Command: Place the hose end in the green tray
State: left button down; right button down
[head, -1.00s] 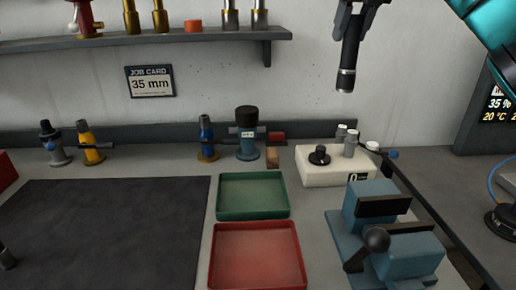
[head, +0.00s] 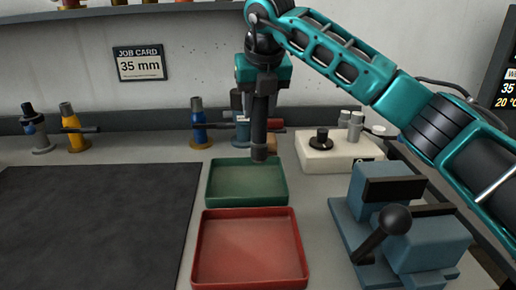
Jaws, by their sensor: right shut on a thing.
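The green tray (head: 240,184) lies on the bench just behind the red tray (head: 250,250), and its visible floor is empty. My right gripper (head: 262,96) points down above the tray's far side. It is shut on the hose end (head: 259,135), a dark, upright cylinder. The hose end's lower tip shows in front of the tray's far rim. I cannot tell whether it touches the tray or hangs above it. My left gripper is not in view.
A white box with a black knob (head: 338,150) stands right of the green tray, and a blue vise-like fixture (head: 405,235) stands in front of it. Blue and yellow fittings (head: 73,127) stand along the wall. A dark mat (head: 95,225) covers the left.

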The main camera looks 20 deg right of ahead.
aim_at(259, 144)
notch_tip(259, 144, down, 9)
jog(key=shift+f, duration=0.1)
dwell(0.3)
jog(key=shift+f+b, duration=0.1)
jog(key=shift+b, duration=0.25)
jog(key=c, duration=0.7)
grip_release()
